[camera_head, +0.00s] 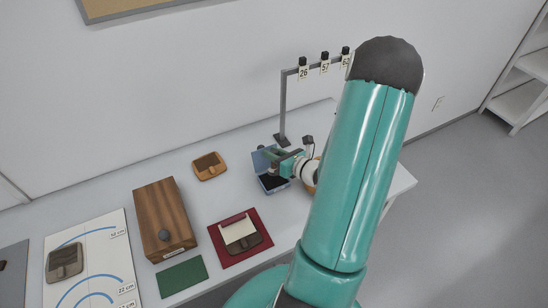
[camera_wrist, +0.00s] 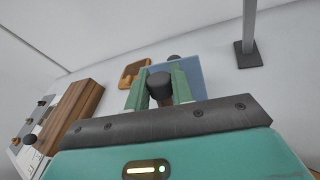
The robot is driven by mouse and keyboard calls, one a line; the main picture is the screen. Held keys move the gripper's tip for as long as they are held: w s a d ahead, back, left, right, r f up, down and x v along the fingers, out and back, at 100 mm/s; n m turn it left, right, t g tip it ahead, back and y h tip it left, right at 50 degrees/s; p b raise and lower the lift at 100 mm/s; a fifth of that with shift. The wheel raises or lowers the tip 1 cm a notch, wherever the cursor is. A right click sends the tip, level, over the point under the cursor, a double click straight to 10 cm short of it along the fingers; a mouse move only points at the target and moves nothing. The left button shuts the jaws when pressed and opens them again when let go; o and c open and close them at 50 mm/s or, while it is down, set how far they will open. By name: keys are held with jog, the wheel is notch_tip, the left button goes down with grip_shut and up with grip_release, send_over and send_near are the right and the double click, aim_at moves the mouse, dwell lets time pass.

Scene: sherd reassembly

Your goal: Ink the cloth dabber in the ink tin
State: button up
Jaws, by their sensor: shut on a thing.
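The ink tin (camera_head: 260,162) is blue and stands open on the table, with a dark pad (camera_head: 273,183) inside. In the wrist view the tin (camera_wrist: 190,72) shows behind my fingers. My gripper (camera_head: 281,162) is over the tin, its green fingers seen from the side. In the wrist view my gripper (camera_wrist: 160,88) is shut on a dark, rounded piece, the cloth dabber (camera_wrist: 160,85). The dabber's far end is hidden, so I cannot tell whether it touches the pad.
A tag stand (camera_head: 283,105) rises behind the tin. An orange-brown tray with a sherd (camera_head: 208,166) lies to the left. A wooden box (camera_head: 158,205), a red mat (camera_head: 262,247) with a sherd and paper, and a green mat (camera_head: 182,277) lie nearer. Bare table surrounds the tin.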

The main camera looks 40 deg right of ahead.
jog(key=shift+r, duration=2.1)
